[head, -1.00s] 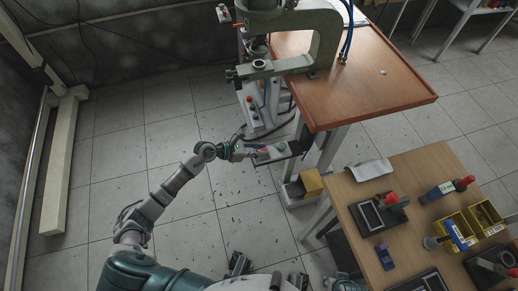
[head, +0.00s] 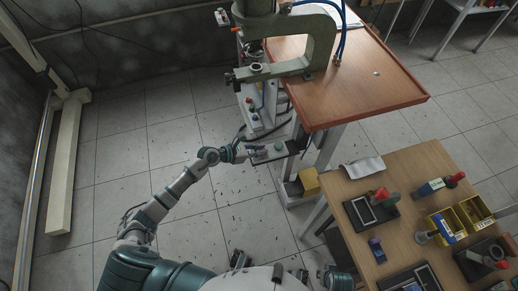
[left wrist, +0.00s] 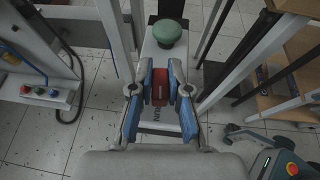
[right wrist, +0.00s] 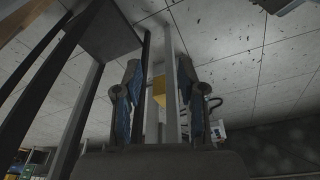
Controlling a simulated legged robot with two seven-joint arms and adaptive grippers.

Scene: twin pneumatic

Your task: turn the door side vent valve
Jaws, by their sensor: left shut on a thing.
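The valve shows as a red block-like handle (left wrist: 160,85) on a pale grey panel in the left wrist view. My left gripper (left wrist: 160,88) is shut on it, with one blue-padded finger on each side. A green mushroom knob (left wrist: 167,32) stands beyond it on the same panel, and it also shows in the head view (head: 279,146). In the head view my left gripper (head: 255,152) reaches the panel under the brown table's left side, and its fingers mostly hide the red handle. My right gripper (right wrist: 158,100) is open and empty in the right wrist view.
A panel with coloured buttons (head: 253,120) is mounted near the left gripper. The brown press table (head: 380,85) stands behind, its legs close to the gripper. A wooden table (head: 405,175) with yellow bins and fixtures is at the right.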

